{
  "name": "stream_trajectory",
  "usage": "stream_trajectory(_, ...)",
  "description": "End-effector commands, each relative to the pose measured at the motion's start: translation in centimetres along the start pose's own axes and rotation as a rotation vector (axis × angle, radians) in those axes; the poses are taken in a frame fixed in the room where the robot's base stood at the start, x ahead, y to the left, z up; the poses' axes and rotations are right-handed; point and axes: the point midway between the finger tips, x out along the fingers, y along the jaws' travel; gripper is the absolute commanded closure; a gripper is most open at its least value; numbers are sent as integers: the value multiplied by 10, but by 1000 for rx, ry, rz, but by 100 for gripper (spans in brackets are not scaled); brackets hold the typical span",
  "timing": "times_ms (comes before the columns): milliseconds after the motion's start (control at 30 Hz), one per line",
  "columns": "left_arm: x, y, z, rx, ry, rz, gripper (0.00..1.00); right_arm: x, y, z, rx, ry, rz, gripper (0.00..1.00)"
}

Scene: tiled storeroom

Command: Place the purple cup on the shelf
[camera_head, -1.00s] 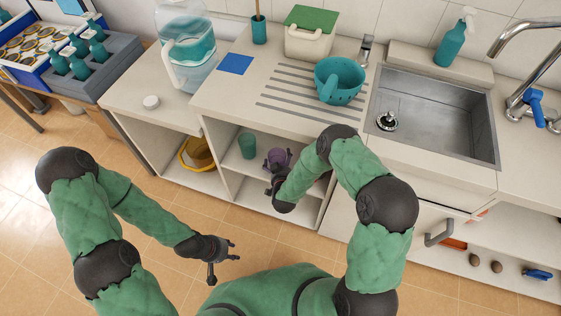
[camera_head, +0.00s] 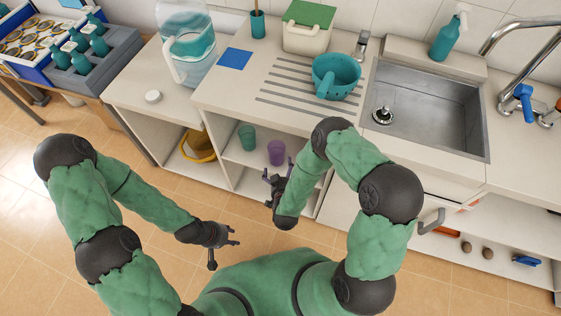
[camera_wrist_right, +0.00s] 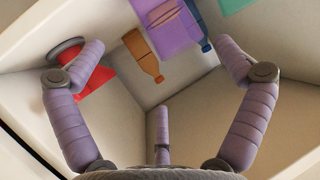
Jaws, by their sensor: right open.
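The purple cup (camera_head: 277,152) stands upright on the shelf (camera_head: 235,177) inside the open cabinet under the counter, right of a teal cup (camera_head: 247,138). My right gripper (camera_head: 278,171) is in front of the cabinet opening, apart from the purple cup and on its near side. Its fingers are spread wide and empty; they also show in the right wrist view (camera_wrist_right: 160,70). A purple shape (camera_wrist_right: 165,27) lies at the top of that view, and I cannot tell whether it is the cup. My left gripper (camera_head: 225,249) hangs over the floor with spread, empty fingers.
A yellow basket (camera_head: 198,148) sits in the left cabinet bay. On the counter are a teal strainer cup (camera_head: 335,76), a water jug (camera_head: 189,50) and a white caddy (camera_head: 308,30). The sink (camera_head: 430,105) is to the right. The floor before the cabinet is open.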

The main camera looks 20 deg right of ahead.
Motion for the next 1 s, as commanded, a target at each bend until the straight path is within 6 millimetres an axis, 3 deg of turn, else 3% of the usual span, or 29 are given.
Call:
stream_trajectory(233,-2,1,0,0,0,0,60,-4,-2,9,19,-88,-29,0)
stream_trajectory(367,-2,1,0,0,0,0,60,-5,-6,30,54,-266,-83,0)
stream_trajectory(467,-2,1,0,0,0,0,60,-17,-8,49,83,-433,-128,0)
stream_trajectory(567,-2,1,0,0,0,0,60,-38,-9,65,109,-598,-168,0)
stream_trajectory(733,-2,1,0,0,0,0,60,-88,-6,87,142,-875,-223,0)
stream_trajectory(900,-2,1,0,0,0,0,60,-139,0,98,158,-1089,-257,0)
stream_trajectory(1000,-2,1,0,0,0,0,60,-159,2,100,161,-1163,-266,0)
